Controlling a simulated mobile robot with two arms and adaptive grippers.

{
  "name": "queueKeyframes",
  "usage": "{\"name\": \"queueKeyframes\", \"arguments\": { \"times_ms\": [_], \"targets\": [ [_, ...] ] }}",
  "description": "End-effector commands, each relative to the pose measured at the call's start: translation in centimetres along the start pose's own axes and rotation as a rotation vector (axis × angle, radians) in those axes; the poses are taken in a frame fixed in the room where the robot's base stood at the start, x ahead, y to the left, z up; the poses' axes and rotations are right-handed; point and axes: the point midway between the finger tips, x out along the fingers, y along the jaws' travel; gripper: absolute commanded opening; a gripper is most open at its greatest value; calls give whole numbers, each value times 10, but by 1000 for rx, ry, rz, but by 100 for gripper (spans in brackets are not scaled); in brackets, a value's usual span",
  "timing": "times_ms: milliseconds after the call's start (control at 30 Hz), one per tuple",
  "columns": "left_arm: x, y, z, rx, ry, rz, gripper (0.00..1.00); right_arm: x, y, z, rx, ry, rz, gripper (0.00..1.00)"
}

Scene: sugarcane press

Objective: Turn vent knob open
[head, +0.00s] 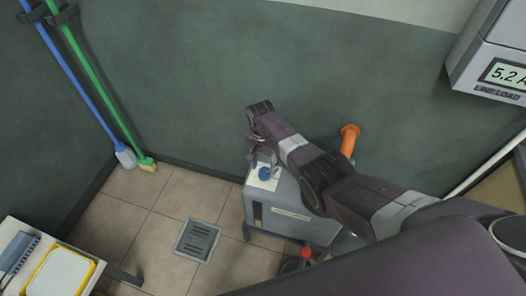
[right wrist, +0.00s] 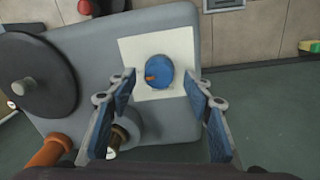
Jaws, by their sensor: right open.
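The vent knob (head: 265,174) is a round blue knob on a white plate (head: 272,184) on top of a grey machine (head: 288,207). In the right wrist view the blue knob (right wrist: 159,72) shows an orange pointer mark directed to the left. My right gripper (head: 260,150) is above the knob in the head view. In the right wrist view its open fingers (right wrist: 160,92) stand on either side of the white plate, with the knob between and beyond them. Nothing is held, and I cannot tell the exact gap to the knob. My left gripper is not in view.
An orange pipe (head: 349,139) rises behind the machine, near my right arm. A red-topped lever (head: 306,253) stands at its front. A floor drain (head: 197,240) lies to the left.

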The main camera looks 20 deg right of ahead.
Motion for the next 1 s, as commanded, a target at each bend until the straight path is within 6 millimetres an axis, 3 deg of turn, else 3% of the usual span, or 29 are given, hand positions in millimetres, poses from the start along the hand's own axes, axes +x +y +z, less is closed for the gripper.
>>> {"name": "queueKeyframes", "arguments": {
  "times_ms": [600, 1000],
  "targets": [
    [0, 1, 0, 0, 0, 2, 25, -90, 0, -1, 1, 2, -2, 47],
    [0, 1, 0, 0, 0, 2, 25, -103, 0, 0, 1, 1, 0, 47]
  ]
}}
